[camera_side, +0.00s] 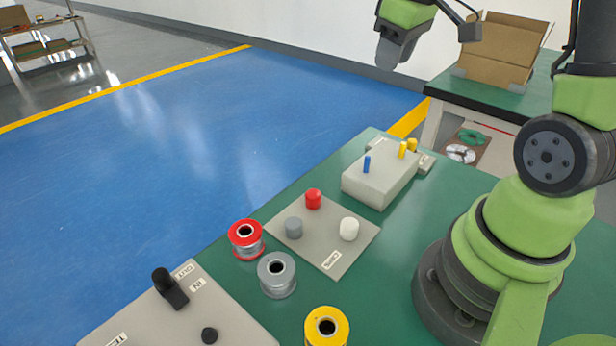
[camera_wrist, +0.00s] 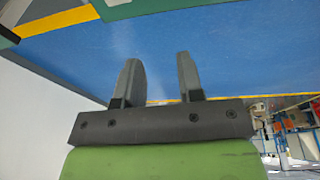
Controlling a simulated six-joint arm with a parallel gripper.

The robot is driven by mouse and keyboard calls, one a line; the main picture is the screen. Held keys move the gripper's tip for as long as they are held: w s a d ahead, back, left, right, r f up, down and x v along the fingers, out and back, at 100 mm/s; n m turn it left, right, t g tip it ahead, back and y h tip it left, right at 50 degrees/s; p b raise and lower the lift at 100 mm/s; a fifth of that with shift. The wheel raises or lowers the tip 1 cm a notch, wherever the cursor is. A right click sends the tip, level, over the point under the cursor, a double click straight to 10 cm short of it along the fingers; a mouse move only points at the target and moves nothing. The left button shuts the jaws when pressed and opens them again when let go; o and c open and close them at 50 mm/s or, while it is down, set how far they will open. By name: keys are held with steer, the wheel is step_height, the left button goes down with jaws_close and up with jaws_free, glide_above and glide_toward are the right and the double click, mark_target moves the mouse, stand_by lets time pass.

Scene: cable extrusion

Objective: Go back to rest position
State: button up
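My gripper (camera_side: 396,48) is raised high above the far end of the green table (camera_side: 420,215) in the side view, clear of everything on it. In the wrist view the gripper (camera_wrist: 160,80) shows two dark fingers standing apart with nothing between them. The wrist view looks out over the blue floor, with a corner of green table at the top.
A red spool (camera_side: 246,238), a grey spool (camera_side: 277,274) and a yellow spool (camera_side: 326,327) stand on the table. A plate with pegs (camera_side: 335,258), a grey block with coloured pins (camera_side: 378,183) and a left plate (camera_side: 220,318) lie nearby. An open cardboard box (camera_side: 497,62) sits behind.

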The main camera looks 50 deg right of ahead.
steer(key=s+a+r+m+t+y, duration=0.1)
steer(key=s+a+r+m+t, duration=0.1)
steer(key=s+a, duration=0.4)
steer(key=s+a+r+m+t+y, duration=0.1)
steer(key=s+a+r, duration=0.3)
steer(key=a, duration=0.7)
steer(key=shift+s+a+r+m+t+y, duration=0.2)
steer(key=shift+s+m+t+y, duration=0.2)
steer(key=shift+s+t, duration=0.45)
